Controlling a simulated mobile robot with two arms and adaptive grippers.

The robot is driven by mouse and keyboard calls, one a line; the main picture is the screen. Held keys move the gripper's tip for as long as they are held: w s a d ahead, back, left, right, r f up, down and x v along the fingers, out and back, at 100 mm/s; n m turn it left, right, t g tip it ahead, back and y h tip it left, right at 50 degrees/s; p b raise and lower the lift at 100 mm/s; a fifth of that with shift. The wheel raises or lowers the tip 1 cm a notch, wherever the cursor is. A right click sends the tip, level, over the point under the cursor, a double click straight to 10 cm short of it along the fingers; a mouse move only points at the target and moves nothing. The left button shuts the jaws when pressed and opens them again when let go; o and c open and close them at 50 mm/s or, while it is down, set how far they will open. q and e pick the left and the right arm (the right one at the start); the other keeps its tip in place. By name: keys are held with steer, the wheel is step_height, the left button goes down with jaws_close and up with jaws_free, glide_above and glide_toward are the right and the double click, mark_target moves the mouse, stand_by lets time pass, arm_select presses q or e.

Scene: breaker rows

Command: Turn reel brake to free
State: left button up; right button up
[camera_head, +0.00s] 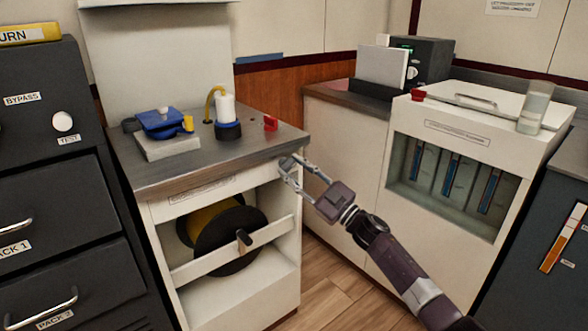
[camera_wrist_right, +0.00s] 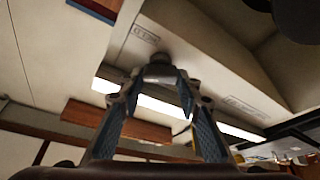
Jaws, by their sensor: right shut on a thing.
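A yellow reel with black flanges (camera_head: 213,235) sits in the open bay of the white cabinet. A white bar crosses in front of it, with a dark handle (camera_head: 243,238) on the bar. My right gripper (camera_head: 288,166) is at the upper right of the cabinet front, just below the counter edge. In the right wrist view its fingers (camera_wrist_right: 155,92) are shut on a small dark knob (camera_wrist_right: 158,70) on a pale panel. A small label (camera_wrist_right: 145,35), too blurred to read surely, is beside the knob. The knob's setting cannot be told. My left gripper is not in view.
The counter (camera_head: 215,163) above holds a blue device (camera_head: 160,122), a white bottle with a blue base (camera_head: 227,115) and a red piece (camera_head: 270,123). Dark drawers (camera_head: 60,220) stand at left. A white cabinet with tubes (camera_head: 450,170) stands right. Wooden floor (camera_head: 330,300) shows between.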

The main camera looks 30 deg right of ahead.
steer(key=n+g+y, duration=0.1)
steer(key=n, duration=0.2)
steer(key=n+g+y+p, duration=0.1)
steer(key=n, duration=0.2)
steer(key=shift+d+r, duration=0.1)
steer(key=shift+r, duration=0.05)
steer(key=shift+n+g+p, duration=0.3)
steer(key=shift+n, duration=0.4)
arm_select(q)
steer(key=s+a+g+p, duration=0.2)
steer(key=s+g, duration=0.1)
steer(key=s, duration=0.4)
arm_select(e)
steer(key=n, duration=0.2)
steer(key=n+g, duration=0.1)
steer(key=n, duration=0.1)
steer(key=shift+g+y, duration=0.3)
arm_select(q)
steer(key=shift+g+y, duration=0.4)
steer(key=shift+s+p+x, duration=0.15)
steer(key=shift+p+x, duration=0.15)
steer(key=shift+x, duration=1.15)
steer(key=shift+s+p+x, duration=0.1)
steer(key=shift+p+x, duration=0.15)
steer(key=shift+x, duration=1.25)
arm_select(e)
steer(key=shift+n+g, duration=0.5)
steer(key=shift+n, duration=1)
steer(key=o, duration=1.2)
steer(key=shift+c, duration=0.2)
